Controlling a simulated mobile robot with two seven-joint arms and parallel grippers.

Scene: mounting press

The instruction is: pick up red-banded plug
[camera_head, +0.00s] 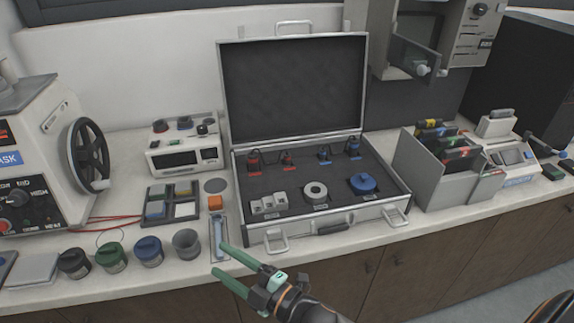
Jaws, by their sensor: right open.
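Two small dark plugs with red showing at them stand in the back left of the open case: one at the left (254,159) and one beside it (288,160). I cannot tell at this size which of them carries a red band. My right gripper (218,260) comes in from the bottom, in front of the case's front left corner. Its green fingers are spread and nothing is between them. It is well short of the plugs and apart from them. My left gripper is not in view.
The silver case (362,212) has its lid up at the back. It also holds two blue-marked plugs (324,154), a grey ring (315,192) and a blue round part (362,183). A narrow tray (212,252) lies by my fingertips. Several jars (148,252) stand left.

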